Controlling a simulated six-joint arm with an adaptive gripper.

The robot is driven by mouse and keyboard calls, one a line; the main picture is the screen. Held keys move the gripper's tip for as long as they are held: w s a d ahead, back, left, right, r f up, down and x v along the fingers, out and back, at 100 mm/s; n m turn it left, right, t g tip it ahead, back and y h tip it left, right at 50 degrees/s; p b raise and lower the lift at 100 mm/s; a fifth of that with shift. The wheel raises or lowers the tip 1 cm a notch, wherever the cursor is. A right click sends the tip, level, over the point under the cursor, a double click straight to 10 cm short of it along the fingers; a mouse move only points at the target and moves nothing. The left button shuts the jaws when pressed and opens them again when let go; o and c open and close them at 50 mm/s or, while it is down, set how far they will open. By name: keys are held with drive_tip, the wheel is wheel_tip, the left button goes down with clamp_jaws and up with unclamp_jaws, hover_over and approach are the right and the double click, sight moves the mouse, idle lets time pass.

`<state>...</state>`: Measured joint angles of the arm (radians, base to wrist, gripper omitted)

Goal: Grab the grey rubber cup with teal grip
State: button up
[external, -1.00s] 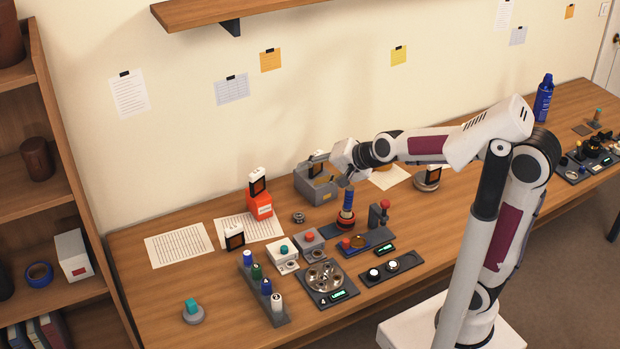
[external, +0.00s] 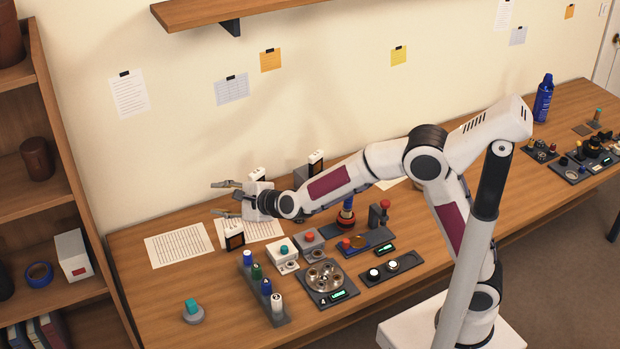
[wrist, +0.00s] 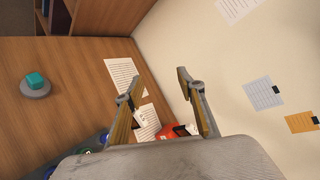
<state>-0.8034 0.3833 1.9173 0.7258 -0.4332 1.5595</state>
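The grey rubber cup (external: 194,316) with its teal grip (external: 191,305) stands alone at the near left of the wooden table. The wrist view shows the grey cup (wrist: 36,91) and the teal grip (wrist: 36,79) at the left, well away from my fingers. My gripper (external: 218,200) is open and empty, raised over the back of the table near the printed sheets and pointing left. Its two spread fingers also show in the wrist view (wrist: 157,86). Cup and gripper are far apart.
A rack of several capped bottles (external: 284,320) stands right of the cup. A shelf unit (external: 62,200) rises beyond the table's left edge. The table around the cup is clear.

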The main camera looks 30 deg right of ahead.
drive_tip(key=s+a+f+m+t, duration=0.2)
drive_tip(key=a+f+m, duration=0.3)
drive_tip(key=a+f, duration=0.25)
drive_tip(key=m+t+h, duration=0.2)
drive_tip(key=m+h, duration=0.1)
drive_tip(key=m, duration=0.4)
hover_over(193, 307)
drive_tip(key=s+d, duration=0.1)
wheel_tip(193, 307, down, 12)
drive_tip(key=s+f+m, duration=0.1)
drive_tip(key=s+f, duration=0.1)
drive_tip(key=s+f+m+t, duration=0.1)
drive_tip(key=s+f, duration=0.1)
drive_tip(key=s+f+m+t, duration=0.1)
drive_tip(key=s+f, duration=0.1)
drive_tip(key=s, duration=0.1)
drive_tip(key=shift+d+m+h, duration=0.2)
drive_tip(key=shift+m+h, duration=0.1)
drive_tip(key=shift+h, duration=0.1)
drive_tip(key=shift+w, duration=0.15)
drive_tip(key=shift+w+a, duration=0.2)
drive_tip(key=shift+w, duration=1)
drive_tip(key=shift+w+a, duration=0.25)
drive_tip(key=shift+w, duration=1.05)
drive_tip(key=shift+w+a, duration=0.2)
drive_tip(key=shift+w, duration=1.05)
